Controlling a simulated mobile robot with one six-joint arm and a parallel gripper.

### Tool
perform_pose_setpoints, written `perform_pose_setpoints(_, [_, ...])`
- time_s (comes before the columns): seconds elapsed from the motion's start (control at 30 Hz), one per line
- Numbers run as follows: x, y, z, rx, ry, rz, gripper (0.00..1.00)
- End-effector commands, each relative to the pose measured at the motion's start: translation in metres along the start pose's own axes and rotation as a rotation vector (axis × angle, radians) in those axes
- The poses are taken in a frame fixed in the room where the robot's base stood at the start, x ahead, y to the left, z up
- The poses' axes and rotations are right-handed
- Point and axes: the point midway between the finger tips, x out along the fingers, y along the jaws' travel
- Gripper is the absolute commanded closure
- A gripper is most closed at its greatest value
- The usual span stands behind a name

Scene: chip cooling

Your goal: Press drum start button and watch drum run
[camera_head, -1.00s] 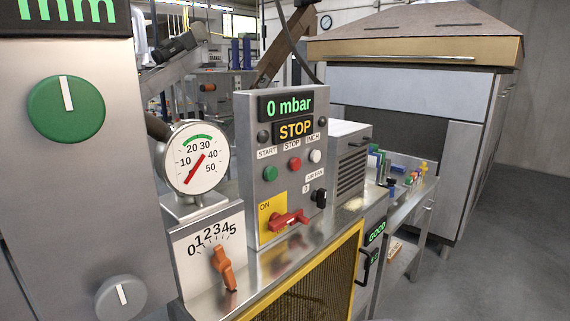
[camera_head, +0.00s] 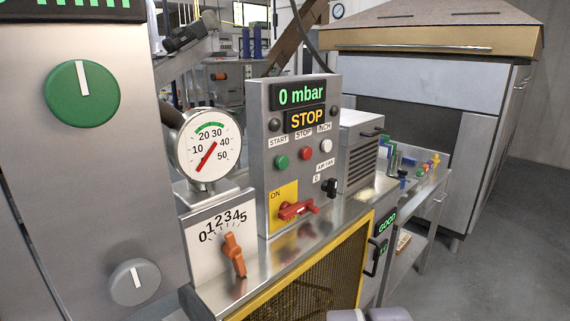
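The control panel (camera_head: 262,185) stands upright on the steel counter, right of centre. Its green START button (camera_head: 281,161) is at the left of a row with the red STOP button (camera_head: 305,153) and the white INCH button (camera_head: 326,146). The upper display (camera_head: 299,94) reads 0 mbar. The lower display (camera_head: 306,119) reads STOP in amber. A red lever switch (camera_head: 298,209) sits on a yellow plate marked ON. Two pale rounded parts, apparently of my arm, show at the bottom edge. My gripper's fingers are not in view.
A round gauge (camera_head: 207,145) stands left of the panel, above an orange 0–5 selector (camera_head: 233,255). A steel cabinet with a green knob (camera_head: 82,94) fills the left. A yellow-framed mesh guard (camera_head: 318,276) is below the counter. Grey floor (camera_head: 500,255) is open at the right.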

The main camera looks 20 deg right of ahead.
Motion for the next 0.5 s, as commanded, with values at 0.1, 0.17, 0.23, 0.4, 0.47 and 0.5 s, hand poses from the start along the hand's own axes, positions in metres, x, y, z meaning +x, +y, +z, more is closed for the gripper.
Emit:
perform_pose_setpoints(0.1, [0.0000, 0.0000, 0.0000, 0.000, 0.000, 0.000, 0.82])
perform_pose_setpoints(0.17, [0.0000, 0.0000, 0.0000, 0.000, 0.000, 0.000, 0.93])
perform_pose_setpoints(0.23, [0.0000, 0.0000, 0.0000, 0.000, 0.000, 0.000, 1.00])
perform_pose_setpoints(0.4, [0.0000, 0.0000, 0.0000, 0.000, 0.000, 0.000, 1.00])
perform_pose_setpoints(0.47, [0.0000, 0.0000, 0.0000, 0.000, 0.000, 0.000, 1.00])
perform_pose_setpoints(0.5, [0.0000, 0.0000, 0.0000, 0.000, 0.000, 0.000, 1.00])
